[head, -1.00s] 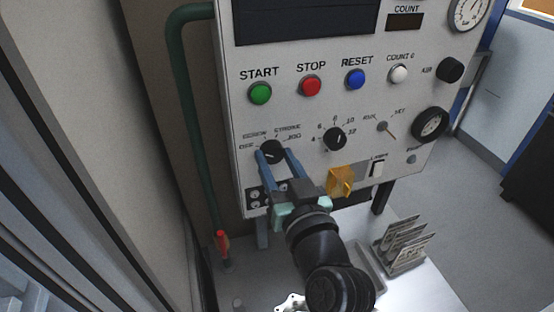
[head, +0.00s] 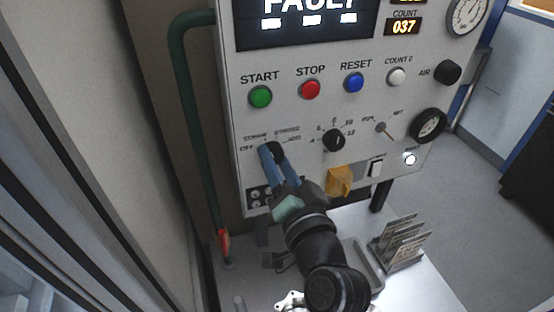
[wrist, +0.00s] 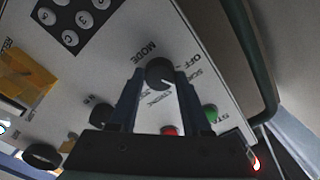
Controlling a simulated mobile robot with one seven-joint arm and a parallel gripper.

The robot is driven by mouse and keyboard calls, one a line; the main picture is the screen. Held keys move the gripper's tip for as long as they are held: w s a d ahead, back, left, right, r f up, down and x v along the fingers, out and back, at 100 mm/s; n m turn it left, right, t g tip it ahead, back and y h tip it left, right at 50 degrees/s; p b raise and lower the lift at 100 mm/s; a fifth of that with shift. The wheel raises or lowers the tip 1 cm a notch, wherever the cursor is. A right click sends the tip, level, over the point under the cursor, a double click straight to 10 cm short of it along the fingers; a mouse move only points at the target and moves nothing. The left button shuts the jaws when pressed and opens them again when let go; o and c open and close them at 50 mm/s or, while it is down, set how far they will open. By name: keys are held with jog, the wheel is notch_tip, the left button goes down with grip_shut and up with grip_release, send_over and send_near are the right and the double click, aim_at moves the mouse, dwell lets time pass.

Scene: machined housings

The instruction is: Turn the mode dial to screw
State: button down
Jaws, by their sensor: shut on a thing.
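The mode dial (head: 275,147) is a small black knob at the lower left of the white control panel. Labels for off, a blurred word that looks like screw, stroke and jog sit around it. It also shows in the wrist view as a round black knob (wrist: 159,71) with a white pointer line. My gripper (head: 271,152) has its two blue fingers on either side of the knob, shut on it. In the wrist view the fingers (wrist: 158,82) flank the knob. The fingers partly cover the labels, and I cannot tell exactly which label the pointer meets.
The display (head: 305,22) reads FAULT and the counter (head: 404,27) reads 037. Start (head: 260,96), stop (head: 310,89) and reset (head: 354,83) buttons sit above. A second black dial (head: 333,140), a yellow part (head: 339,181) and a lit white lamp (head: 410,159) are to the right.

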dwell(0.4)
jog(key=shift+c, duration=1.8)
grip_release()
jog(key=shift+s+d+f, duration=0.15)
jog(key=shift+s+d, duration=0.05)
jog(key=shift+s, duration=0.25)
jog(key=b+v, duration=0.5)
jog(key=v, duration=0.7)
